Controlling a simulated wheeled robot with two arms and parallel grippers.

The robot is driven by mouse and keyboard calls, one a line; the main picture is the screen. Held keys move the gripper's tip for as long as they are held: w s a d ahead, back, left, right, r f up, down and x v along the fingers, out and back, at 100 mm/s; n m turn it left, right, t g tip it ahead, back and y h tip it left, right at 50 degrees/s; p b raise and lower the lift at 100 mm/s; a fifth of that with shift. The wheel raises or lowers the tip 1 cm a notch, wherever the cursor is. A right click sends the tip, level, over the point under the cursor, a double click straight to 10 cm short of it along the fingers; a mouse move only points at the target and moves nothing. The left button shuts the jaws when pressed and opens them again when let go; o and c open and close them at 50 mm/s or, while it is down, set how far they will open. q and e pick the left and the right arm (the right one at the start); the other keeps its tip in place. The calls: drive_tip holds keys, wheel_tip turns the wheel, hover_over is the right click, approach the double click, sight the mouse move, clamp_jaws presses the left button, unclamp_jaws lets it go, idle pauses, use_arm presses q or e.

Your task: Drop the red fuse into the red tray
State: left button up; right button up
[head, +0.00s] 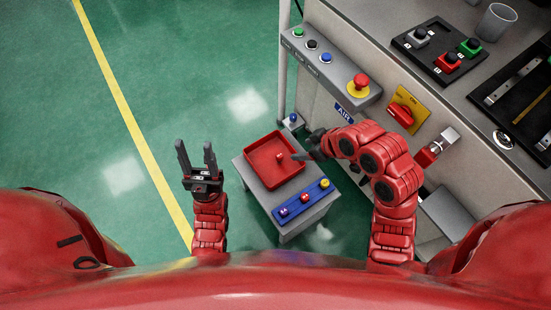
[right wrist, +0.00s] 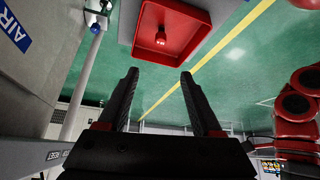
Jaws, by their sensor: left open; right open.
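The red tray (head: 258,178) sits on a small grey stand near the centre of the head view. It also shows at the top of the right wrist view (right wrist: 203,32). The red fuse (head: 281,156) lies inside the tray, and it shows in the right wrist view (right wrist: 160,40) against the tray floor. My right gripper (head: 304,149) is open and empty at the tray's right side, its fingers (right wrist: 160,76) apart from the fuse. My left gripper (head: 195,152) is open and empty over the floor, left of the tray.
A blue holder (head: 294,208) with several small coloured pieces lies on the stand in front of the tray. A grey machine with a button box (head: 318,66) and a red switch (head: 401,113) stands at right. The green floor at left is clear.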

drive_tip(key=p+v, duration=0.3)
drive_tip(key=p, duration=0.1)
drive_tip(key=shift+a+f, duration=0.1)
idle(0.5)
